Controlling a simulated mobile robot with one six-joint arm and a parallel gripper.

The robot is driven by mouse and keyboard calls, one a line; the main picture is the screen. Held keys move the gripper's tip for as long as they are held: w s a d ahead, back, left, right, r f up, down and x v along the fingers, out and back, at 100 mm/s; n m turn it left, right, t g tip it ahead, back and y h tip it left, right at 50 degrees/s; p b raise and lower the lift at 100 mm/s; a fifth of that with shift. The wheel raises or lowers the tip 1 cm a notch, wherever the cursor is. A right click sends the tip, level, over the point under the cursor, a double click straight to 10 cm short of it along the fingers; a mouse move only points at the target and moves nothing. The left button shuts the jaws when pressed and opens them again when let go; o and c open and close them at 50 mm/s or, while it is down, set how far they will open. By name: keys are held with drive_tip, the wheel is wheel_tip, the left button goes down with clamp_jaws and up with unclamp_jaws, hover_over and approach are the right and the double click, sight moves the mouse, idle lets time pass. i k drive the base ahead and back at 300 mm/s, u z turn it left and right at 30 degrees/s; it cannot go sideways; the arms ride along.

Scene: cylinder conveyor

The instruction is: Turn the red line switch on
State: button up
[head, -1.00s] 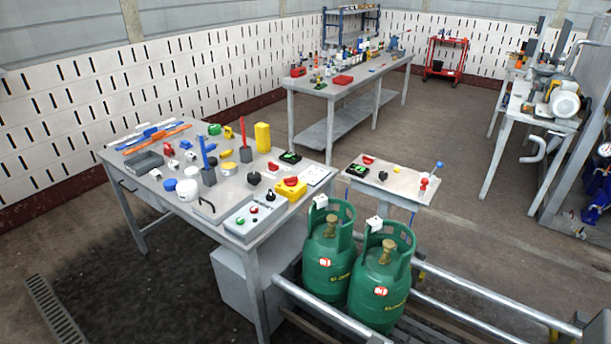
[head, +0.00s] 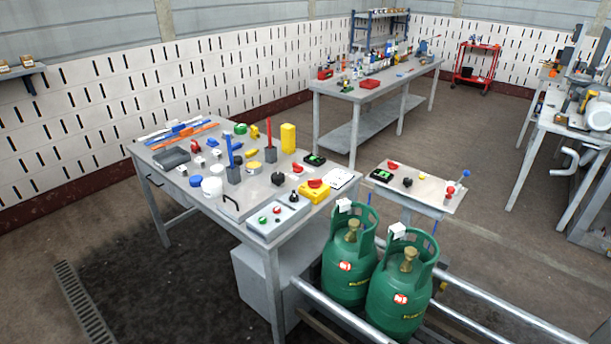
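Several red controls are in the head view, and I cannot tell for certain which is the red line switch. A yellow box with a red rotary knob (head: 315,184) sits at the right end of the near workbench. A small round red knob (head: 393,167) is on the small table behind the gas cylinders. A red lever handle (head: 451,190) stands near that table's right end, beside a blue ball-topped one (head: 466,173). The on or off positions are too small to read. My gripper is not in view.
Two green gas cylinders (head: 350,262) stand between metal rails (head: 500,318) in front of the small table (head: 425,193). The near workbench (head: 225,215) is crowded with parts. Open floor lies left of it and right of the small table.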

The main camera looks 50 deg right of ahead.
sight(312, 183)
drive_tip(key=i, duration=0.85)
drive_tip(key=z, duration=0.05)
